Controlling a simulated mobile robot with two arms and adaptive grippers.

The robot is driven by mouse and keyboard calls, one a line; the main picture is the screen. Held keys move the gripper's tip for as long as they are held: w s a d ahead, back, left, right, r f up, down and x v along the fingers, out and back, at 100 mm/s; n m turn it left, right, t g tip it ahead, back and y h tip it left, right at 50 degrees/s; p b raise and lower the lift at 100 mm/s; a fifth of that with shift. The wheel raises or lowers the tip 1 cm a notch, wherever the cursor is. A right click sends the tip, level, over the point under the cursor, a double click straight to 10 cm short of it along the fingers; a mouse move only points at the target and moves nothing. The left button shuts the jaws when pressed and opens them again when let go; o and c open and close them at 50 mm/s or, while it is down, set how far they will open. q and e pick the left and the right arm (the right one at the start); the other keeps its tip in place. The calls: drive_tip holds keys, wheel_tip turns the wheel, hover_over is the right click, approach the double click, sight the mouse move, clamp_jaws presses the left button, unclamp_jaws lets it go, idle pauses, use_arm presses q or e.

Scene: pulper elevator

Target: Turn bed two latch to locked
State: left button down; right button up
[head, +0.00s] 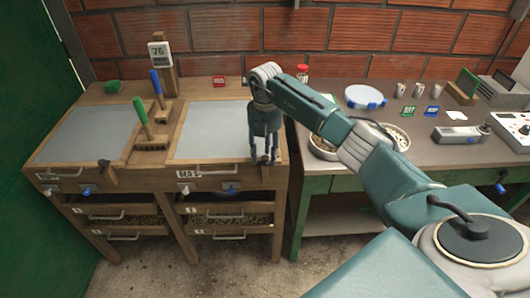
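Bed two is the right-hand wooden bed with a grey top (212,130) and a "BED 2" label (187,174) on its front. A small dark latch (265,160) sits at the right end of its front edge, mostly hidden by my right gripper. My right gripper (264,152) points down over that corner, its fingers apart on either side of the latch. I cannot tell whether they touch it or which way the latch is turned. A similar dark latch (103,164) shows on the left bed. My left gripper is not in view.
A blue-handled valve (231,189) is on bed two's front, with another (87,191) on the left bed. Brushes (143,115) stand between the beds. A green-framed table (330,186) at right carries a round tray (324,148), cups and a grey device (459,134).

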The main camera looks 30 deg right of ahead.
clamp_jaws()
drive_tip(key=shift+n, duration=0.3)
drive_tip(key=n+b, duration=0.1)
drive_tip(key=n, duration=0.2)
drive_tip(key=n+b, duration=0.2)
drive_tip(key=n, duration=0.3)
drive_tip(key=shift+n, duration=0.4)
drive_tip(key=n+b, duration=0.1)
drive_tip(key=n, duration=0.3)
drive_tip(key=shift+n, duration=0.3)
drive_tip(key=shift+w+r+n+b, duration=0.1)
drive_tip(key=shift+n+b, duration=0.4)
drive_tip(key=shift+n, duration=1.5)
